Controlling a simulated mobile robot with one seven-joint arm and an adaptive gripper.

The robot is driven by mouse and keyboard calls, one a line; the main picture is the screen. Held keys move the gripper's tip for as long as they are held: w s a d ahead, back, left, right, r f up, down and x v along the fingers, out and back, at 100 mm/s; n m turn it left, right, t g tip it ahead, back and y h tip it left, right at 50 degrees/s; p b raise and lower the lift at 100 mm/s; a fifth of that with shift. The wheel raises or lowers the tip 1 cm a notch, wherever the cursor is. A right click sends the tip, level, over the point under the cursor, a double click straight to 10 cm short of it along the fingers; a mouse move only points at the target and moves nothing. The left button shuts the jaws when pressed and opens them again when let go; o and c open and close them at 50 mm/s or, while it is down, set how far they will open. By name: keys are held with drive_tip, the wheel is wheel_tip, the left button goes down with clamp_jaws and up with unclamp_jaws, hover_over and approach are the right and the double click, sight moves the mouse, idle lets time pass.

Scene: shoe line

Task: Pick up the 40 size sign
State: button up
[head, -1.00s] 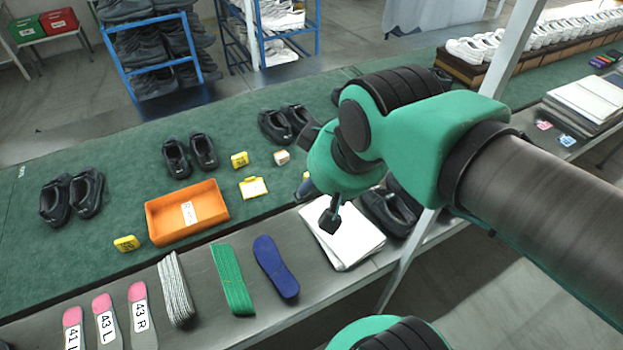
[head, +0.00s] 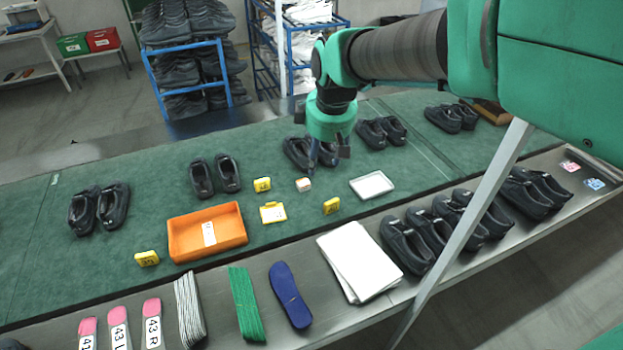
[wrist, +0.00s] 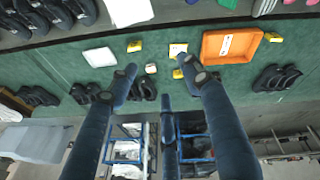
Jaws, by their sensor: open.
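Several small yellow size signs stand or lie on the green belt: one left of the orange bin (head: 147,258), one behind it (head: 262,184), a flatter one with a pale face (head: 272,212), and one at right by the white tray (head: 331,205). Their numbers are too small to read surely, so I cannot tell which is the 40. My gripper (head: 325,150) is above the far part of the belt, near a pair of black shoes (head: 298,153), pointing down. In the wrist view its dark fingers (wrist: 163,85) are spread and empty, with the signs beyond the tips.
An orange bin (head: 208,256), a small pale block (head: 303,184) and a white tray (head: 372,185) sit on the belt. Black shoe pairs stand around. The near metal ledge holds white sheets (head: 360,262), insoles (head: 289,295) and more shoes. A slanted metal post (head: 470,235) crosses at right.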

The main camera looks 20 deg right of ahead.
drive_tip(key=w+d+f+n+g, duration=0.1)
drive_tip(key=w+d+f+n, duration=0.25)
drive_tip(key=w+f, duration=0.4)
drive_tip(key=n+g+p, duration=0.3)
drive_tip(key=n, duration=0.6)
hover_over(331, 205)
drive_tip(key=w, duration=0.2)
wheel_tip(331, 205, down, 30)
drive_tip(key=shift+d+r, duration=0.1)
drive_tip(key=shift+d, duration=0.25)
drive_tip(key=shift+f, duration=4.3)
drive_tip(key=shift+s+d+f, duration=0.1)
drive_tip(key=shift+f, duration=2.5)
